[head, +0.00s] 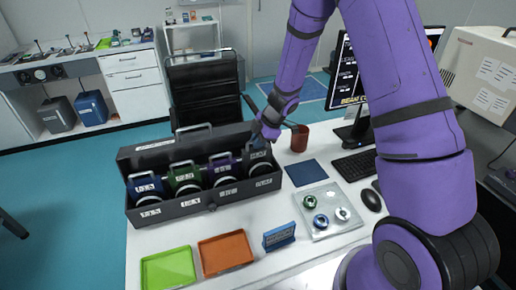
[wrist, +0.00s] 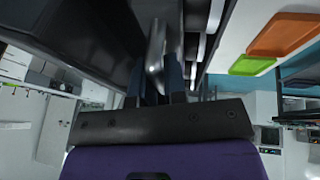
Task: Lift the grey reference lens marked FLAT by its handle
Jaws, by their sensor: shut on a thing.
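The grey reference lens (head: 257,162) is in the rightmost place of a black open case (head: 183,209) on the white table. Its label is too small to read as FLAT. My gripper (head: 261,140) is above it at the case's right end, shut on its handle. In the wrist view, a grey metal handle (wrist: 157,45) stands between the fingers of my gripper (wrist: 156,92). Blue (head: 147,188), green (head: 185,178) and purple (head: 222,170) lenses with handles stand to its left. I cannot tell whether the grey lens is clear of the case floor.
Green (head: 168,268) and orange (head: 226,252) trays lie in front of the case. A clear tray (head: 345,228) with small round parts and a blue sign (head: 279,237) are to the right. A red cup (head: 299,138), blue mat (head: 305,173) and keyboard (head: 355,164) are nearby.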

